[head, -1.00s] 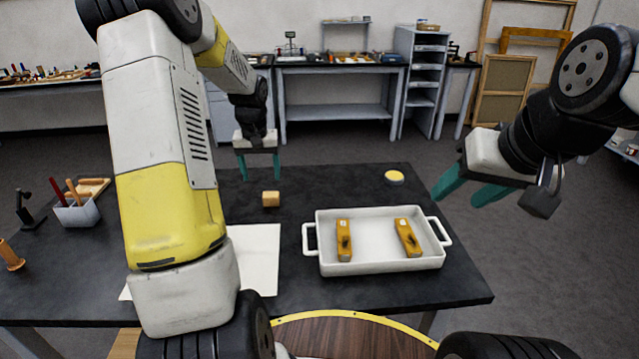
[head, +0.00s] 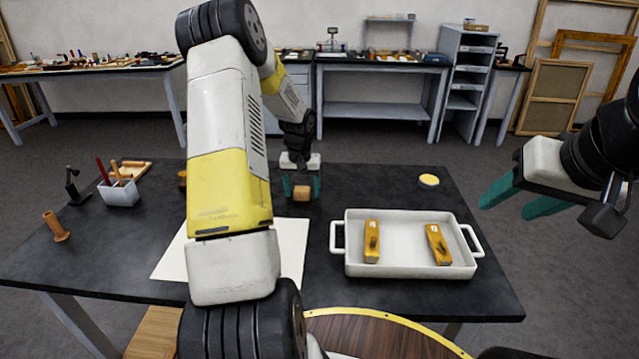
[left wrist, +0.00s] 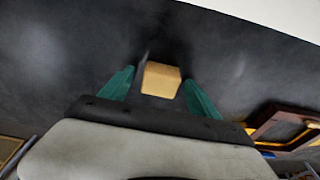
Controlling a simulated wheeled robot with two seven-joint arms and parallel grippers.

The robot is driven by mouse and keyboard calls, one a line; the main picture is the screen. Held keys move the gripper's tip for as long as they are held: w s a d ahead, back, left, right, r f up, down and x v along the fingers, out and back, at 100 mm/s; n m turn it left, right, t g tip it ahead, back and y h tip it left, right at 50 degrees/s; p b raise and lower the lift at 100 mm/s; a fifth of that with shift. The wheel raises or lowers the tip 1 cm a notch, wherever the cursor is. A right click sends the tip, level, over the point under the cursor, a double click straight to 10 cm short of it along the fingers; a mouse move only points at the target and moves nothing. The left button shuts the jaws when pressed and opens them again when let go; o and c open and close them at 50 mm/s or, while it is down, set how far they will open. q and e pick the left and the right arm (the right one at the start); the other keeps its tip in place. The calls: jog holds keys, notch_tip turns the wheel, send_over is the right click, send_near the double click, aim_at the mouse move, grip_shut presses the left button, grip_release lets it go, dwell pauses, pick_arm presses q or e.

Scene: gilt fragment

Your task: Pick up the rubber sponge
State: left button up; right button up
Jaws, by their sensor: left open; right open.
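The rubber sponge, a small tan block (head: 301,194), lies on the dark table. My left gripper (head: 301,187) is open and low at the sponge, with one teal finger on either side of it. In the left wrist view the sponge (left wrist: 160,80) sits between the open fingertips, with a small dark gap showing on the left; contact on the right is hard to tell. My right gripper (head: 504,208) is open and empty, in the air off the right side of the table.
A white tray (head: 408,270) with two yellow-brown tools stands right of the sponge. A round yellow-topped tin (head: 428,181) is behind it. White paper (head: 292,245) lies in front of the sponge, partly behind my left arm. A holder (head: 120,194) with sticks stands at left.

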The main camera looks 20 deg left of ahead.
aim_at(302, 188)
pick_arm(q)
jog(key=c, duration=1.4)
jog(key=shift+r, duration=0.1)
jog(key=shift+r, duration=0.55)
notch_tip(302, 188, up, 2)
jog(key=shift+r, duration=0.15)
jog(key=s, duration=0.5)
jog(key=s+r, duration=0.1)
jog(key=s, duration=1)
jog(key=shift+d+r, duration=0.2)
jog(key=shift+d, duration=0.15)
